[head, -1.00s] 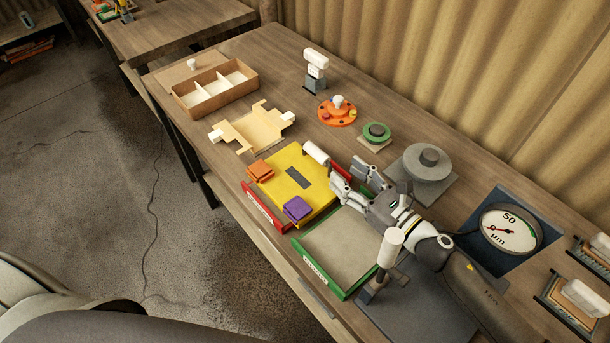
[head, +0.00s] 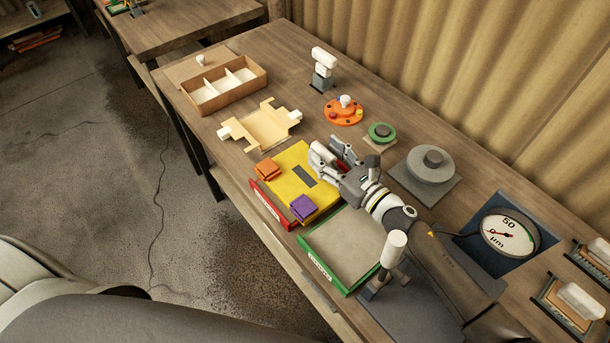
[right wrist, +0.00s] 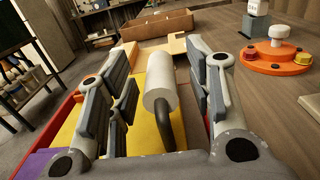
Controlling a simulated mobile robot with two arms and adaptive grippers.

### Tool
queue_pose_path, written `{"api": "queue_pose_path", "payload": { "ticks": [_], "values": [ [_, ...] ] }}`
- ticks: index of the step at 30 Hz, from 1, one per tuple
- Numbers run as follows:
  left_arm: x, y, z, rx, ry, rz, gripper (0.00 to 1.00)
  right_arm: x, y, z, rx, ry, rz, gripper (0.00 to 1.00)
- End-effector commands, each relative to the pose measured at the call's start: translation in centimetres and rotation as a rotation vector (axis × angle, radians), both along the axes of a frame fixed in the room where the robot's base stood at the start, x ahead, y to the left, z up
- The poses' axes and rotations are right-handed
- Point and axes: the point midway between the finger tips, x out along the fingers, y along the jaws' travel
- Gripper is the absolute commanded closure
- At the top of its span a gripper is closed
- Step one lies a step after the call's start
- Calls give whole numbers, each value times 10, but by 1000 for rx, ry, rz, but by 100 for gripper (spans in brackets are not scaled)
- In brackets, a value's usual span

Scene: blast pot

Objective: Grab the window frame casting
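A yellow plate (head: 289,171) with a dark rectangular patch lies in the red-edged tray (head: 267,206). It best fits the window frame casting, though I cannot be sure. Orange (head: 267,170) and purple (head: 303,208) blocks sit on its near side. A white cylindrical handle (right wrist: 161,85) on a dark bent stem stands at the plate's right side. My right gripper (head: 333,153) is over that side. In the right wrist view its fingers are open on either side of the handle, with gaps visible. My left gripper is not in view.
A green-edged tray (head: 318,262) lies right of the red one, with a white-handled upright tool (head: 394,249) close by my right arm.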

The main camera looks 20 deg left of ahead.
Motion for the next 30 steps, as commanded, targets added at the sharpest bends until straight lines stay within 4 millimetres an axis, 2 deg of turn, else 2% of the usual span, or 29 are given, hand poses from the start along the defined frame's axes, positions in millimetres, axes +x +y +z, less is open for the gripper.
{"api": "queue_pose_path", "payload": {
  "ticks": [2,11,22,23,30],
  "values": [
    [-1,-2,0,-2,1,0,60,0,0,0,0,0,0,61],
    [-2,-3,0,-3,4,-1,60,0,0,0,1,1,0,100],
    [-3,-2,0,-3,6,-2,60,0,0,0,1,1,0,100],
    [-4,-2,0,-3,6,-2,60,1,2,8,14,-3,3,100],
    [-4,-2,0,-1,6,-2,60,1,1,9,13,-4,3,100]
  ]
}}
